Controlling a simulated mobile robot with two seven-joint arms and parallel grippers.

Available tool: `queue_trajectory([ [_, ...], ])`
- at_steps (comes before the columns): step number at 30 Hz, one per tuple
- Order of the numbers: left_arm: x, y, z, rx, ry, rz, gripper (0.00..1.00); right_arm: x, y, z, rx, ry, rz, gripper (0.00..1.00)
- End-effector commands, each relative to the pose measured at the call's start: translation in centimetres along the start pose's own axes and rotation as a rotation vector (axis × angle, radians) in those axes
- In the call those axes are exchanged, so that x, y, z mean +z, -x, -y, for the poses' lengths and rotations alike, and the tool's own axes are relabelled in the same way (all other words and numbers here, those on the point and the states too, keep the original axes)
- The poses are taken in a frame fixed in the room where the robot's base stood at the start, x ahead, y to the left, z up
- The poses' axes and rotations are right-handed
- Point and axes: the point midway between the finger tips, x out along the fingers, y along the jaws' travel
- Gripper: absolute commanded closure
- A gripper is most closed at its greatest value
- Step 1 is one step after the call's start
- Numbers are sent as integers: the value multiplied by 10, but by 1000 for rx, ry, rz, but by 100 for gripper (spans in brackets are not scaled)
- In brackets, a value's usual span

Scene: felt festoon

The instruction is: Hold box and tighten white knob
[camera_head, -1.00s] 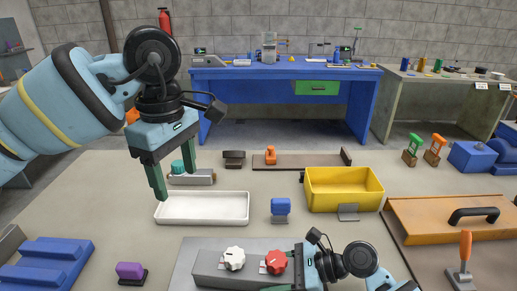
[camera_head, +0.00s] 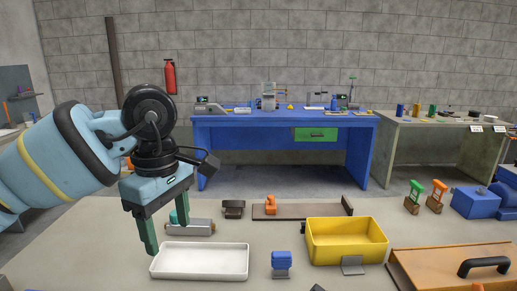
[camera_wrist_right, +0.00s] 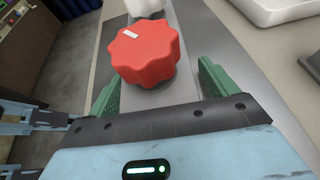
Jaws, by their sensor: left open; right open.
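The grey box (camera_wrist_right: 150,95) with knobs shows only in the right wrist view; it is outside the head view. The white knob (camera_wrist_right: 145,7) is at the top edge of that view, partly cut off. A red ridged knob (camera_wrist_right: 145,52) with a pale mark sits nearer on the same box. My right gripper (camera_wrist_right: 158,88) is open, its green fingers on either side of the box by the red knob; I cannot tell whether they touch it. My left gripper (camera_head: 166,222) is open and empty, pointing down near the left end of the white tray.
The white tray (camera_head: 158,273) looks empty. A blue block (camera_head: 281,258) and a yellow bin (camera_head: 345,255) stand to the right, with an orange panel (camera_head: 430,264) beyond. A blue workbench (camera_head: 225,148) is at the back.

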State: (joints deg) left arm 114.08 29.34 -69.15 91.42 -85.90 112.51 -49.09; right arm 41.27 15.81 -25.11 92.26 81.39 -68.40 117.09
Motion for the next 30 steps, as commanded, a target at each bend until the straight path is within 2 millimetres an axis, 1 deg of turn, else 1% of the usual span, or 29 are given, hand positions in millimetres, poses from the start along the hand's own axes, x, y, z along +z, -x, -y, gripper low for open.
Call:
queue_trajectory([
  [5, 0, 0, 0, 0, 0, 0, 38, 0, 13, 0, -2, 0, -1, 15],
  [8, 0, 0, 0, 0, 0, 0, 38, -1, 30, 0, -2, 0, -2, 15],
  [15, 0, 0, 0, 0, 0, 0, 38, -1, 78, 0, -3, 1, -3, 15],
  [18, 0, 0, 0, 0, 0, 0, 38, -1, 95, 0, -2, 1, -3, 15],
  [21, 0, 0, 0, 0, 0, 0, 38, -1, 107, 0, -2, -1, -1, 15],
  [25, 0, 0, 0, 0, 0, 0, 38, 0, 117, 0, 0, -1, -1, 15],
  [30, 0, 0, 0, 0, 0, 0, 38, 0, 120, 0, 1, 0, 0, 15],
])
